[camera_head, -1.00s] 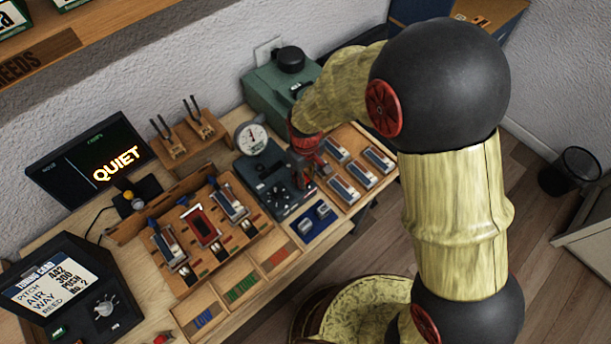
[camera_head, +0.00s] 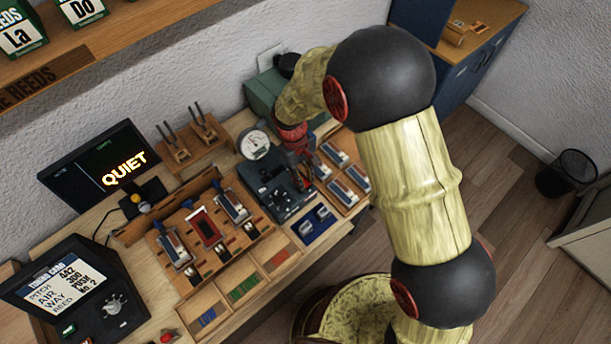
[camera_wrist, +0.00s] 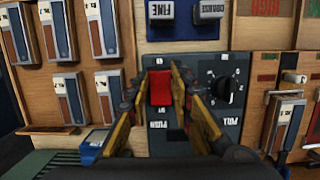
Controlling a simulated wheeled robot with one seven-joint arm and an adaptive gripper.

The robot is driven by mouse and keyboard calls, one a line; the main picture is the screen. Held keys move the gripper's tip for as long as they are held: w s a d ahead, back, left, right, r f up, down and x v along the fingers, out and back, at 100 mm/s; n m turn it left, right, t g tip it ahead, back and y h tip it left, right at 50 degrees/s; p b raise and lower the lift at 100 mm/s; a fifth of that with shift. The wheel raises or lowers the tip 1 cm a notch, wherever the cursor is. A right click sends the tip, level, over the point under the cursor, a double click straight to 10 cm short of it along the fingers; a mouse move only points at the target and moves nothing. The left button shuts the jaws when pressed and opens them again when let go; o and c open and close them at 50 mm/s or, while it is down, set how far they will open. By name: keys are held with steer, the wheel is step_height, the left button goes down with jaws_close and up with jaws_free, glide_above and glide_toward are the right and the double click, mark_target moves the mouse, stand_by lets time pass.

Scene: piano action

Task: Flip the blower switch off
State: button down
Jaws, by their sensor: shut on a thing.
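A red switch (camera_wrist: 161,87) stands on the dark blue-grey control panel (camera_wrist: 205,125) in the wrist view, which shows the panel upside down. My gripper (camera_wrist: 162,75) has one finger on each side of the red switch and is closed on it. A label on the switch cannot be read, so its on or off position is unclear. In the head view, my gripper (camera_head: 303,172) is at the right side of the control panel (camera_head: 268,187), and my wrist hides the switch there.
A black knob (camera_wrist: 229,89) sits close beside the switch. A blue plate with two grey blocks (camera_head: 314,224) lies in front of the panel. Reed blocks (camera_head: 336,153) stand to the right. A round gauge (camera_head: 255,145) and a green box (camera_head: 262,96) are behind.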

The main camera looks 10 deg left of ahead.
steer(key=shift+w+a, duration=0.1)
stand_by(0.3)
steer(key=c, duration=1.6)
jaws_free()
steer(key=shift+o, duration=0.2)
steer(key=v, duration=1.2)
steer(key=shift+w+a, duration=0.15)
steer(key=shift+a, duration=0.05)
